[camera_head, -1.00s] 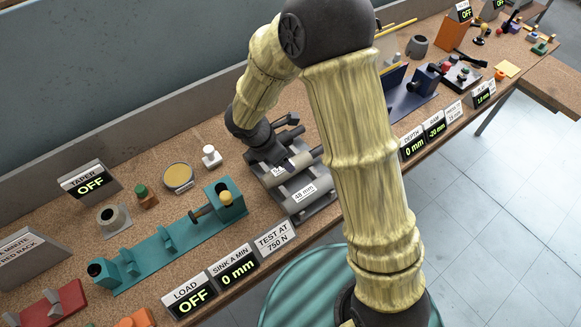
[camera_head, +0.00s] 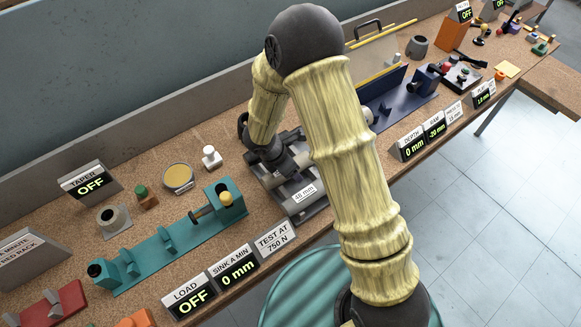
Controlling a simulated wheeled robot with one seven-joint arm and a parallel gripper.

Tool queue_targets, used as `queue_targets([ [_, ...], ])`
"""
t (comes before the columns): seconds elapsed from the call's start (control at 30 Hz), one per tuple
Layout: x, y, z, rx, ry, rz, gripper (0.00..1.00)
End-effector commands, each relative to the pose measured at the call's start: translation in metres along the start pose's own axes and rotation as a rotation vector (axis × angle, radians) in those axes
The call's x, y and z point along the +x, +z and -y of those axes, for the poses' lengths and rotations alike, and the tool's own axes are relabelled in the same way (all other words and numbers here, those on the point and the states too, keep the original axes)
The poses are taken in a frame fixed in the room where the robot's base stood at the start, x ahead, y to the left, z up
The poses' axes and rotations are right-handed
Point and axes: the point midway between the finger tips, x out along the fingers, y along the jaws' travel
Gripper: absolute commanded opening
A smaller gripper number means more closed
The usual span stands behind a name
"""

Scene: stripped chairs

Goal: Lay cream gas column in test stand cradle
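The teal test stand (camera_head: 150,262) lies along the bench at the left, with small upright cradle saddles (camera_head: 166,239) and a round socket at its near-left end. No column lies in the saddles. A grey rack (camera_head: 311,208) with a "48 mm" label stands to its right and holds grey bars or columns. I cannot pick out a cream column there; my arm covers part of the rack. My gripper (camera_head: 284,169) is dark, points down and is low over the rack's back part. Its fingertips are too small and hidden to tell whether they hold anything.
Signs (camera_head: 238,268) line the bench's front edge before the test stand. A grey cone-shaped socket (camera_head: 113,219), a yellow-topped disc (camera_head: 178,177) and a white knob piece (camera_head: 210,157) stand behind it. A dark blue fixture (camera_head: 408,98) is right of my arm.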

Motion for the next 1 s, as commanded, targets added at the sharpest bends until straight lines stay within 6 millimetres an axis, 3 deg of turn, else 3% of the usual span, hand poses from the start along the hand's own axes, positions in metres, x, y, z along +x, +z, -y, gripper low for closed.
queue_targets([
  [0.57,0.0051,0.0001,-0.0002,0.001,0.001,0.000,0.70],
  [0.67,0.0050,0.0001,-0.0002,0.001,0.001,0.000,0.54],
  [0.93,0.0050,0.0001,-0.0003,0.001,0.001,0.000,0.01],
  [1.0,0.0042,0.0007,-0.0008,0.002,0.002,0.001,0.00],
])
